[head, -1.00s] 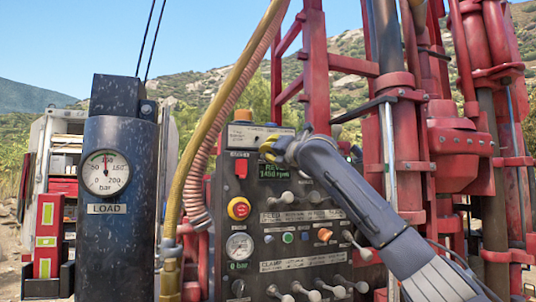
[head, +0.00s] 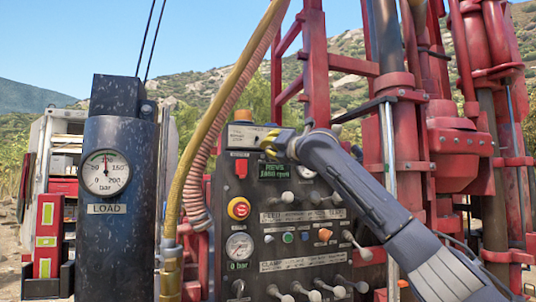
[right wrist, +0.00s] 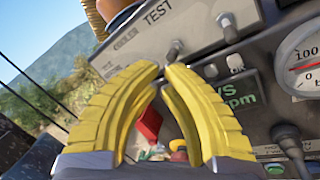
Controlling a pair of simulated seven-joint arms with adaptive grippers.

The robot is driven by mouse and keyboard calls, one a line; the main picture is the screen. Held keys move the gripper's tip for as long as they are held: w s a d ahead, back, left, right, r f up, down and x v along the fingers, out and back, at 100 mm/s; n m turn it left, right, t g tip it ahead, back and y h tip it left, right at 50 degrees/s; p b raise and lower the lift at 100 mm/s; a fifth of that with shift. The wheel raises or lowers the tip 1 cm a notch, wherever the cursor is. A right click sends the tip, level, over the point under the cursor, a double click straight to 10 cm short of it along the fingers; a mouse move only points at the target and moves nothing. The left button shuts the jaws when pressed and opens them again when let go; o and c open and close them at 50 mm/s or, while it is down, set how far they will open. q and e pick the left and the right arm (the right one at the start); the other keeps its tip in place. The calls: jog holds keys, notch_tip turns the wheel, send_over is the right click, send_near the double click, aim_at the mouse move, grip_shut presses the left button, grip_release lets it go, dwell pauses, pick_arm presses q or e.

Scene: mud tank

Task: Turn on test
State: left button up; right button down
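The control panel (head: 222,208) stands in the middle of the head view. In the right wrist view the word TEST (right wrist: 158,18) is printed on its upper strip, with a small metal toggle switch (right wrist: 174,50) below it and another toggle (right wrist: 228,26) to the right. My right gripper (head: 268,145) is at the upper strip. Its yellow fingertips (right wrist: 163,69) come nearly together, just short of the first toggle, and hold nothing that I can see. Whether they touch the toggle I cannot tell. In the head view my arm partly covers the strip. My left gripper is not in view.
The panel also bears a green display (head: 273,171), a red switch (head: 241,168), a red-and-yellow button (head: 239,208) and several levers. A yellow hose (head: 205,127) hangs at its left. A LOAD gauge (head: 106,173) stands further left. Red rig framework (head: 404,150) fills the right.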

jog(key=shift+s+r, duration=0.15)
jog(key=shift+r, duration=0.6)
dwell(0.5)
